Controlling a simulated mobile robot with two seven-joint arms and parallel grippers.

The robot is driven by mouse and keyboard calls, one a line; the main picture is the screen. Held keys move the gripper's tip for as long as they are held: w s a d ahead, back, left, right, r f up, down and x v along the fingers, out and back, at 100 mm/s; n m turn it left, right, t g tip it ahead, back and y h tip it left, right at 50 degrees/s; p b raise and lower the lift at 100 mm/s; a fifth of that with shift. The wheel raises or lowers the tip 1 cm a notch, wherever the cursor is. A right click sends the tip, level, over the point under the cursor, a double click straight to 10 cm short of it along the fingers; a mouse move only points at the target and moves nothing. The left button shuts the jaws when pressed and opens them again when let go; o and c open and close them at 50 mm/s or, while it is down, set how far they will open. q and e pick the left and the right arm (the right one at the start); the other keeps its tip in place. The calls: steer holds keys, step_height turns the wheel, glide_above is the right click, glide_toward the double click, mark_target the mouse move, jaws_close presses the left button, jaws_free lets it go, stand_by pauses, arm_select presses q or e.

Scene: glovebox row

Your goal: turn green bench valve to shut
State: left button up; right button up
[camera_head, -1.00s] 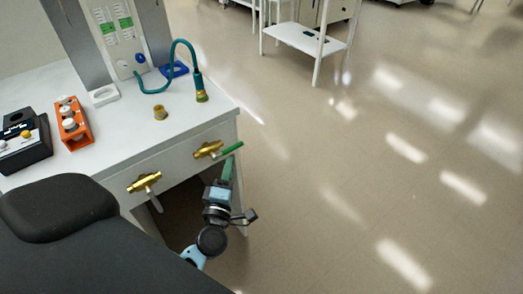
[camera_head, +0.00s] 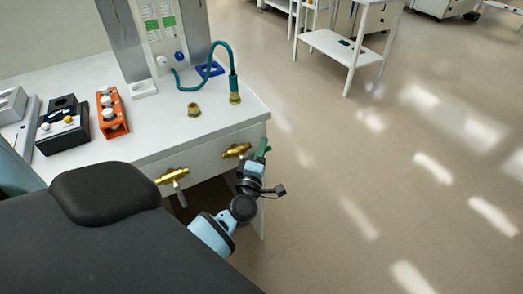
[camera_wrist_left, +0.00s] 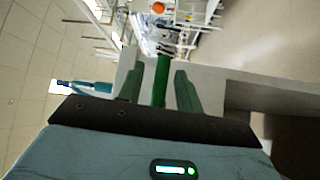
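The green bench valve is a brass body (camera_head: 236,150) on the front face of the white bench, near its right corner. Its green handle (camera_wrist_left: 161,78) shows in the left wrist view, standing between my two green fingers. My left gripper (camera_head: 262,150) is at this handle in the head view, and the left wrist view (camera_wrist_left: 160,95) shows it open, with a gap on each side of the handle. In the head view the fingers and handle overlap, so the handle's exact angle is hard to tell. My right gripper is not in view.
A second brass valve (camera_head: 172,177) with a pale handle is left on the same front face. On the bench (camera_head: 160,130) stand a brass fitting (camera_head: 193,109), a teal hose (camera_head: 216,50), an orange rack (camera_head: 112,115) and a black box (camera_head: 62,125). The floor to the right is clear.

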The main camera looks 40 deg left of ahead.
arm_select(q)
jaws_close()
stand_by(0.5)
